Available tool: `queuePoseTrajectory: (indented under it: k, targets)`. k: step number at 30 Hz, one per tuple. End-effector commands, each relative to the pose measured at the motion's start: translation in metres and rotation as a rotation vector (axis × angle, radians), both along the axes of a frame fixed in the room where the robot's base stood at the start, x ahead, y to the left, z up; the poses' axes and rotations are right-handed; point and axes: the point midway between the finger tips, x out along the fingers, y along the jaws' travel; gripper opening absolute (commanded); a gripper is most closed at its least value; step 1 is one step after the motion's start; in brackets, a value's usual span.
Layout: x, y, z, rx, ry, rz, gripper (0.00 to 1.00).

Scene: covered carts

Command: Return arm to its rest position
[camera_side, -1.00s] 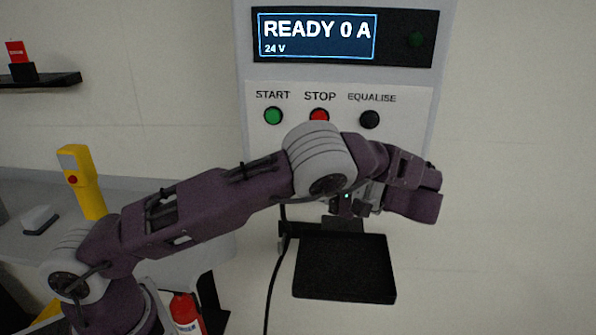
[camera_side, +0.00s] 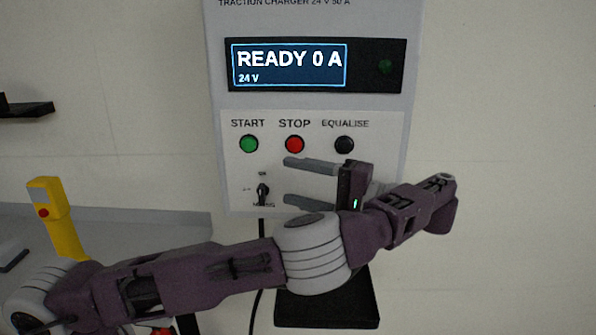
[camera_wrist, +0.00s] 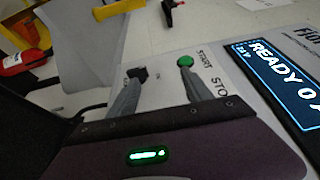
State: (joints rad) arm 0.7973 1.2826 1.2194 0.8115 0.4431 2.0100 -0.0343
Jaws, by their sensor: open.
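My gripper (camera_side: 287,181) is open and empty. Its two grey fingers point left in the side view, in front of the lower part of the charger's button panel (camera_side: 390,150). In the wrist view my gripper (camera_wrist: 160,70) shows its fingers spread, with the green START button (camera_wrist: 185,61) near one tip and a dark knob (camera_wrist: 137,73) near the other. I cannot tell whether the tips touch the panel. The charger display (camera_side: 290,66) reads READY 0 A, 24 V. My arm stretches across the front from lower left.
The red STOP button (camera_side: 295,144) and dark EQUALISE button (camera_side: 344,145) sit above my fingers. A rotary switch (camera_side: 263,191) is left of them. A black shelf (camera_side: 330,312) is below my arm. A yellow handheld unit (camera_side: 52,215) stands left. The wall at right is clear.

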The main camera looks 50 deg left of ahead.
Motion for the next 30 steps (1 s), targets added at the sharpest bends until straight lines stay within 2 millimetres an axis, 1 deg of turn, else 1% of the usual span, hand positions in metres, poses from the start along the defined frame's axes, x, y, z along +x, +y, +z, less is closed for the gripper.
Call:
queuePoseTrajectory:
  k: [1, 3, 6, 17, 20, 23, 24, 26, 27, 28, 30]
  targets:
    - [0.0, 0.0, 0.009, 0.001, -0.003, 0.0, 0.58]
    - [0.0, 0.0, 0.018, 0.001, -0.003, 0.001, 0.58]
    - [0.0, 0.001, 0.024, 0.001, -0.001, 0.001, 0.58]
    - [0.0, 0.001, 0.024, 0.001, -0.001, 0.002, 0.58]
    - [0.0, 0.004, 0.02, -0.048, -0.005, -0.01, 0.58]
    - [0.003, 0.007, -0.007, -0.293, -0.054, -0.074, 0.58]
    - [0.002, 0.001, -0.024, -0.448, -0.091, -0.105, 0.58]
    - [-0.006, -0.011, -0.04, -0.695, -0.156, -0.127, 0.58]
    - [-0.015, -0.013, -0.041, -0.839, -0.193, -0.123, 0.58]
    - [-0.023, -0.011, -0.039, -0.931, -0.218, -0.117, 0.58]
    - [-0.045, -0.001, -0.027, -1.108, -0.264, -0.112, 0.58]
